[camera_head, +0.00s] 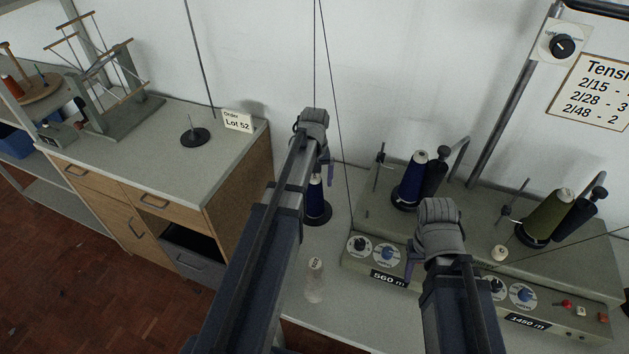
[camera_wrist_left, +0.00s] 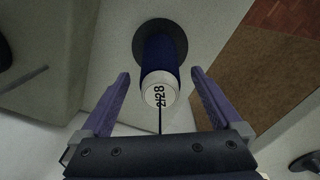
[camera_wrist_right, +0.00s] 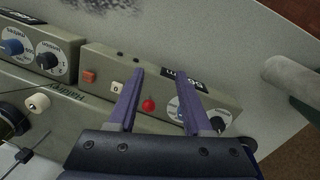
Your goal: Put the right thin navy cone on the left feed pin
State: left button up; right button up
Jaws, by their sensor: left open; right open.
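A navy cone (camera_head: 316,190) stands on a dark round base (camera_head: 318,213) on the bench, partly hidden behind my left arm. The left wrist view shows this cone (camera_wrist_left: 163,58) with a white top marked 2/28. My left gripper (camera_wrist_left: 160,75) is open, its fingers on either side of the cone's top, not visibly touching it. Another navy cone (camera_head: 411,181) tilts on the winding machine. A dark disc (camera_head: 195,137) with a short pin stands empty on the left cabinet. My right gripper (camera_wrist_right: 160,73) is open and empty over the machine's control panel.
The winding machine (camera_head: 375,232) fills the right side, with an olive cone (camera_head: 546,216), dials and buttons. A small pale cylinder (camera_head: 315,283) stands near the bench's front. The cabinet top (camera_head: 165,170) is mostly clear; an order card (camera_head: 237,121) and wooden reel stand (camera_head: 115,112) are there.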

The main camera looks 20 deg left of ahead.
pick_arm(q)
notch_tip(320, 180, up, 7)
jog(key=p, duration=0.6)
jog(key=shift+f, duration=0.1)
jog(key=shift+f, duration=0.1)
jog(key=s+d+m, duration=0.5)
jog(key=s+d, duration=0.3)
jog(key=d, duration=0.3)
jog(key=s+d+m+y, duration=0.1)
jog(key=s+d+m, duration=0.4)
jog(key=s+d, duration=0.4)
jog(key=d, duration=0.3)
jog(key=shift+s, duration=0.15)
dwell(0.6)
